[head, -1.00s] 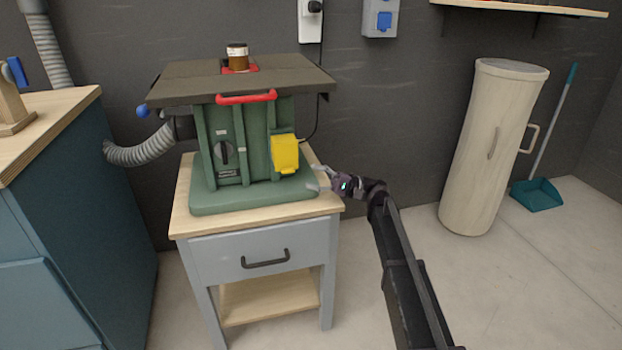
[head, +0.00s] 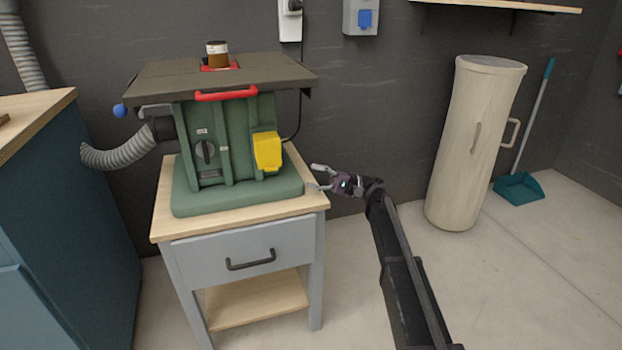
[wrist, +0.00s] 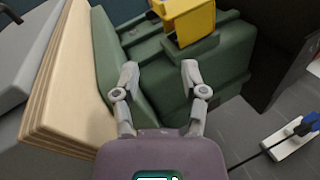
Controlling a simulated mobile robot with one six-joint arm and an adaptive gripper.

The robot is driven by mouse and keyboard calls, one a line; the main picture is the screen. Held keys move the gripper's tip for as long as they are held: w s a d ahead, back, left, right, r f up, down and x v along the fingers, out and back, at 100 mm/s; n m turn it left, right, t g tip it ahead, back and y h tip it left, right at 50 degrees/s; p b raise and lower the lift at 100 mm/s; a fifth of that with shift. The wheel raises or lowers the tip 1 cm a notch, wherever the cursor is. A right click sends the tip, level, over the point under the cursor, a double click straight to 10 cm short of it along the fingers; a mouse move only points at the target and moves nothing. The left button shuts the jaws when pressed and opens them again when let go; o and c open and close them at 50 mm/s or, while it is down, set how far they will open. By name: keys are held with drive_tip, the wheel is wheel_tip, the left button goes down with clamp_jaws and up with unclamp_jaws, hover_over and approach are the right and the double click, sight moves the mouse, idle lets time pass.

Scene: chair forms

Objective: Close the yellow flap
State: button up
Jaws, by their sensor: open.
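The yellow flap (head: 267,151) is on the front right of the green machine (head: 235,140). In the wrist view the yellow flap (wrist: 190,18) is at the top, cut by the frame edge. It stands out from the green body, but I cannot tell its exact angle. My gripper (head: 317,177) is to the right of the machine's green base and lower than the flap, apart from it. In the wrist view my gripper (wrist: 160,68) has its two fingers spread, with nothing between them, pointing towards the green body below the flap.
The machine stands on a grey cabinet (head: 205,270) with a wooden top, whose right edge is close to my gripper. A red handle (head: 226,94) is above the flap. A beige cylinder (head: 470,150) stands at the right. The floor between is clear.

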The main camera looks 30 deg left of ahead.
drive_tip(key=shift+w+a+b+v, duration=0.1)
drive_tip(key=shift+b+v, duration=0.15)
drive_tip(key=shift+v, duration=0.45)
drive_tip(key=shift+w+a+b+v, duration=0.1)
drive_tip(key=shift+w+b+v, duration=0.1)
drive_tip(key=shift+v, duration=0.45)
